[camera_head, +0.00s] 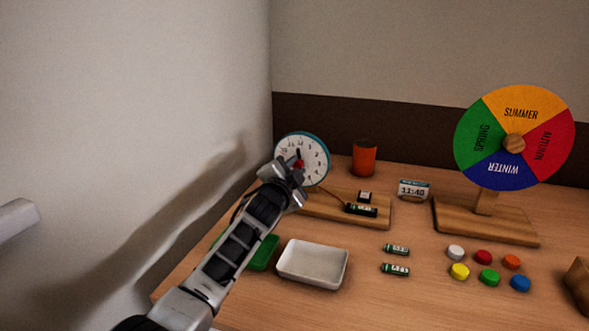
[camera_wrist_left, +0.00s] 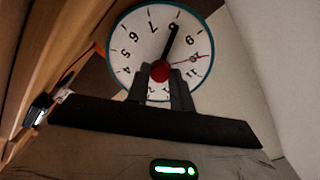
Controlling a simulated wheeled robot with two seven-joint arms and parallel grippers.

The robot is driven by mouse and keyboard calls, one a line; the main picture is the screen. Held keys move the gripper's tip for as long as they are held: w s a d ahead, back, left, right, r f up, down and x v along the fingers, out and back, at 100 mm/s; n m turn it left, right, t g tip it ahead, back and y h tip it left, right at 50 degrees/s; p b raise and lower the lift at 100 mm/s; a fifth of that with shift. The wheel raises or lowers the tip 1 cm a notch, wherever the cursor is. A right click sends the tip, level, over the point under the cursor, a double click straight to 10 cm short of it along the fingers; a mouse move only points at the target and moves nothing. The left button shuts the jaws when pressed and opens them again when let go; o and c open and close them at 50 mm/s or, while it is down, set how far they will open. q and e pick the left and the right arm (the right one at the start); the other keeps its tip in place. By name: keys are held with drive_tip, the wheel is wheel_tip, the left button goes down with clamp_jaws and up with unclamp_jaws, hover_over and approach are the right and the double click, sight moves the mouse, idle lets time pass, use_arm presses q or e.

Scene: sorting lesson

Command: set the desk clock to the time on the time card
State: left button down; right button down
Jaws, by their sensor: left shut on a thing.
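The desk clock (camera_head: 316,158) has a white face and teal rim and stands on a wooden base (camera_head: 325,208) at the back left. My left gripper (camera_head: 299,170) is shut on the red centre knob, which shows between the fingertips in the left wrist view (camera_wrist_left: 160,71). There the dial (camera_wrist_left: 142,45) looks rotated; a long black hand (camera_wrist_left: 170,40) points near the 8 and a thin red hand points to the right. The fingers hide part of the dial. In the head view a short black hand points up. The time card (camera_head: 413,190) reads 11:40. My right gripper is out of view.
A white tray (camera_head: 292,280), a green tray (camera_head: 264,253) partly behind my arm, and two loose batteries (camera_head: 397,250) lie in front. An orange cup (camera_head: 364,158) stands behind. A season wheel (camera_head: 497,165) and several coloured discs (camera_head: 489,277) are at right.

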use_arm(q)
drive_tip(key=shift+d, duration=0.1)
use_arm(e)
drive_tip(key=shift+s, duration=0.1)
use_arm(q)
drive_tip(key=shift+r, duration=0.1)
drive_tip(key=c, duration=1.2)
unclamp_jaws()
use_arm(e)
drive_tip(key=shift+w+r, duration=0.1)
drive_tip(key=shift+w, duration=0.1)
use_arm(q)
drive_tip(key=shift+r, duration=0.3)
wheel_tip(320, 180, up, 3)
drive_tip(key=shift+f+p, duration=0.1)
drive_tip(key=shift+p, duration=0.7)
drive_tip(key=s+r+p, duration=0.4)
drive_tip(key=s+r, duration=0.5)
drive_tip(key=s, duration=0.5)
drive_tip(key=shift+r, duration=0.25)
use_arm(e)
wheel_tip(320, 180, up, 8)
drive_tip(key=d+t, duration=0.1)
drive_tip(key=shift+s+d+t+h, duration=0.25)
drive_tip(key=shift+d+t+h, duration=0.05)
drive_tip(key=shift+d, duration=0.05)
